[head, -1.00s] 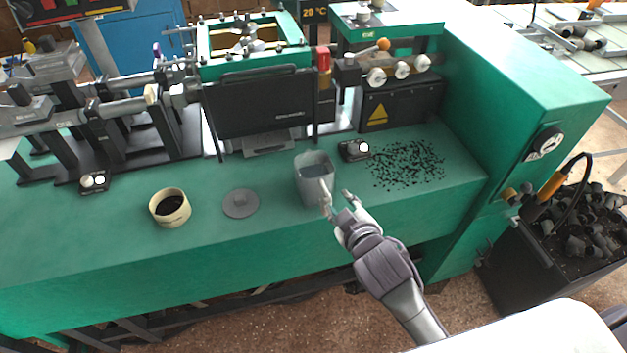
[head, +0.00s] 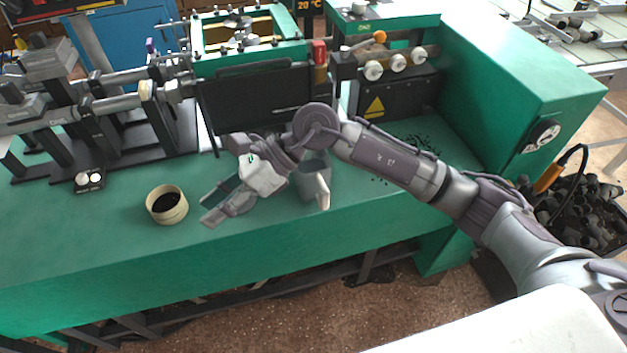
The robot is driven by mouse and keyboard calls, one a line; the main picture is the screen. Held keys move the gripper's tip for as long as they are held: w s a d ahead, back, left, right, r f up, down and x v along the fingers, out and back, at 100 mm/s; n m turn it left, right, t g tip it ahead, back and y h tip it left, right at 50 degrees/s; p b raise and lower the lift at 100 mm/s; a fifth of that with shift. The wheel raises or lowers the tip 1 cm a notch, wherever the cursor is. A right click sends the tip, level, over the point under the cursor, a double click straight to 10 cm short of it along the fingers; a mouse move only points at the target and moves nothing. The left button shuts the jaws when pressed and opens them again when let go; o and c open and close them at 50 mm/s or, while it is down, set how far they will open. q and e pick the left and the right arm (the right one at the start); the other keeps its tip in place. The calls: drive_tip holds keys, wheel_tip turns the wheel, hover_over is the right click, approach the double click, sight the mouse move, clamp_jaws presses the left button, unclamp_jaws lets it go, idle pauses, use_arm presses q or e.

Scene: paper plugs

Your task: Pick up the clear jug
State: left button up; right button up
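The clear jug (head: 313,183) looks grey and see-through and stands upright on the green bench top, its pale handle towards me. My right arm passes over it from the right and hides part of its top. My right gripper (head: 208,208) is to the left of the jug, low over the bench, pointing left. Its two fingers are apart, with green showing between them, and I see nothing held. The gripper is not touching the jug. My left gripper is not in view.
A cream ring-shaped pot (head: 166,206) with dark contents stands left of my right gripper. A small black box with white knobs (head: 89,181) is further left. Dark granules (head: 424,142) lie at the right, partly behind my arm. The black machine front (head: 258,97) rises behind.

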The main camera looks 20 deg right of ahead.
drive_tip(key=w+d+f+n+t+h, duration=0.1)
drive_tip(key=w+d+f+h, duration=0.1)
drive_tip(key=w+d+h, duration=0.3)
drive_tip(key=w+d+f+n+h, duration=0.1)
drive_tip(key=d+f+h, duration=0.1)
drive_tip(key=d, duration=0.4)
drive_tip(key=t+h, duration=0.1)
drive_tip(key=h, duration=0.4)
hover_over(324, 199)
drive_tip(key=w, duration=0.2)
drive_tip(key=shift+s+a+r, duration=0.25)
drive_tip(key=shift+a+r, duration=0.05)
drive_tip(key=shift+r, duration=0.05)
wheel_tip(324, 199, down, 7)
drive_tip(key=shift+d+p, duration=0.15)
drive_tip(key=shift+p, duration=0.55)
drive_tip(key=shift+f, duration=0.65)
drive_tip(key=f+p, duration=0.1)
drive_tip(key=f, duration=0.1)
drive_tip(key=f+p, duration=0.1)
drive_tip(key=f, duration=0.1)
drive_tip(key=shift+s+d, duration=0.2)
drive_tip(key=shift+d, duration=0.2)
drive_tip(key=shift+f, duration=0.6)
clamp_jaws()
